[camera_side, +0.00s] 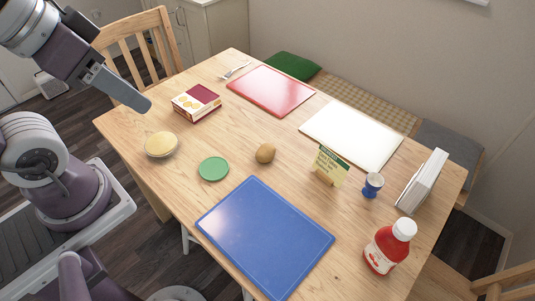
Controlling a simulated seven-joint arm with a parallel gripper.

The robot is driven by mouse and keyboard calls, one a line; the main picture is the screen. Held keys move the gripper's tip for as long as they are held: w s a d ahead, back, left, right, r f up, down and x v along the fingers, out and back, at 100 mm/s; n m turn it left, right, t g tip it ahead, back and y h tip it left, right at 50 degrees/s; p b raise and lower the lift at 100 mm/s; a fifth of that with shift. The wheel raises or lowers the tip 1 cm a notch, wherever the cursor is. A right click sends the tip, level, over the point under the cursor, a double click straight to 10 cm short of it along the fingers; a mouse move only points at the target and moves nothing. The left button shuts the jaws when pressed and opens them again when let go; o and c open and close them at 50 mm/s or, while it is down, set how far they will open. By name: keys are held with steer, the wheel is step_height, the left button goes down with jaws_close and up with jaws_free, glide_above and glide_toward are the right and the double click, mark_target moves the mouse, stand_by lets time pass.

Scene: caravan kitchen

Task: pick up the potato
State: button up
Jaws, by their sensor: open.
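The potato (265,153) is small, brown and oval. It lies on bare wood near the middle of the table, right of a green disc and above the blue board in the camera_side view. My gripper (138,100) is at the upper left, raised above the table's left part, well apart from the potato. It is open and empty. Its fingers are seen nearly edge-on, so the gap between them hardly shows.
Near the potato are the green disc (213,168), a small sign (329,166) and the blue board (265,238). A bowl (161,144), a box (196,102), red board (270,90), white board (352,134), blue egg cup (372,185), ketchup bottle (388,247) and white book (422,181) stand around.

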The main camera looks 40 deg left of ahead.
steer(key=o, duration=0.6)
steer(key=shift+c, duration=0.2)
